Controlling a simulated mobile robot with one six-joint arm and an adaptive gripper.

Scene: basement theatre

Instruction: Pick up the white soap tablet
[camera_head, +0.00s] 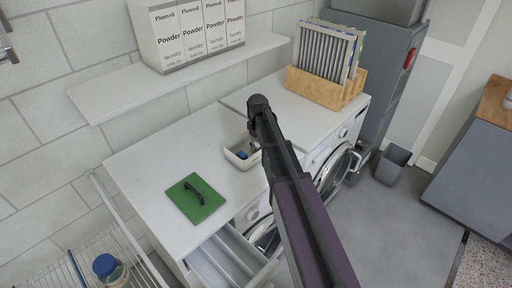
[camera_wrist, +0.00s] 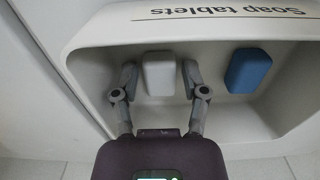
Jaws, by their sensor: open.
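The white soap tablet (camera_wrist: 158,74) lies in a pale tray labelled "Soap tablets" (camera_wrist: 196,32) in the wrist view. My gripper (camera_wrist: 158,78) is open, with one finger on each side of the white tablet. I cannot tell whether the fingers touch it. A blue tablet (camera_wrist: 248,71) lies in the same tray to the right, apart from my fingers. In the head view the tray (camera_head: 231,158) sits on the white worktop, and the blue tablet (camera_head: 242,155) shows in it. My arm hides the white tablet and most of my gripper there.
A green lid with a dark handle (camera_head: 196,198) lies on the worktop (camera_head: 140,160) left of the tray. An open drawer (camera_head: 228,262) is below. A wooden rack with filters (camera_head: 322,82) stands at the back right. A shelf (camera_head: 165,82) holds powder boxes (camera_head: 190,35) above.

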